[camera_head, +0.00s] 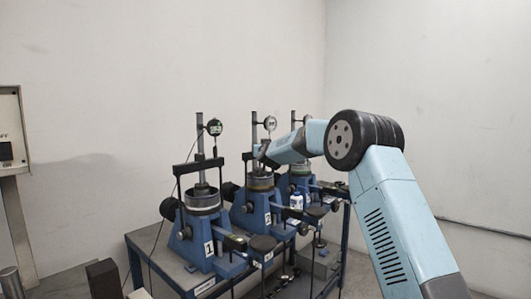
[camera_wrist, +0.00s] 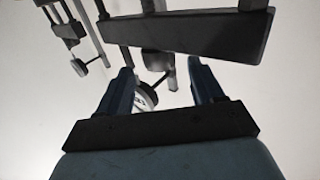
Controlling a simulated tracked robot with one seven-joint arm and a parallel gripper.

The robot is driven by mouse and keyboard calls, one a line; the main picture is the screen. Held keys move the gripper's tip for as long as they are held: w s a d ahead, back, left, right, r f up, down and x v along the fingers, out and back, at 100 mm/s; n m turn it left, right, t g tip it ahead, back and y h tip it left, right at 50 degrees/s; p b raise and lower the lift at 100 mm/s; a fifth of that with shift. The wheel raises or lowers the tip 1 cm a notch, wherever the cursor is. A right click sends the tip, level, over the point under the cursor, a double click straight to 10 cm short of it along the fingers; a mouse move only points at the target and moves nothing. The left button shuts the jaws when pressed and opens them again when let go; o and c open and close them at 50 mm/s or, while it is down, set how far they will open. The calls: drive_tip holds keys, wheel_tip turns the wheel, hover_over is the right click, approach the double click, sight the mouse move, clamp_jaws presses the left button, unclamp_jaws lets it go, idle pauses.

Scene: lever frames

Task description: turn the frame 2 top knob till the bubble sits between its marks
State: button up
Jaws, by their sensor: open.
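Frame 2 (camera_head: 256,217) is the middle of three blue lever frames in the head view, with an upright post and a dial gauge (camera_head: 270,123) on top. My gripper (camera_head: 262,154) is at its upper part, in front of the post. In the wrist view my gripper (camera_wrist: 162,82) is open, its two dark blue fingers apart.
Frame 1 (camera_head: 200,240) stands to the left and frame 3 (camera_head: 301,184) close behind to the right, both on the same bench (camera_head: 150,254). A grey cabinet (camera_head: 12,130) is at the far left.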

drive_tip(key=v, duration=1)
drive_tip(key=shift+d+f, duration=0.1)
drive_tip(key=shift+f, duration=0.05)
drive_tip(key=w+a+f+n+g+y, duration=0.25)
drive_tip(key=a+f+g+y, duration=0.2)
drive_tip(key=f, duration=0.45)
drive_tip(key=w+d+r+n+y, duration=0.2)
drive_tip(key=d+r+n+y, duration=0.2)
drive_tip(key=d+r, duration=0.6)
drive_tip(key=shift+m, duration=0.25)
drive_tip(key=shift+f+x, duration=0.15)
drive_tip(key=shift+x, duration=3.2)
drive_tip(key=shift+f+x, duration=0.15)
drive_tip(key=shift+x, duration=3.2)
drive_tip(key=shift+w+d, duration=0.15)
drive_tip(key=shift+w, duration=0.05)
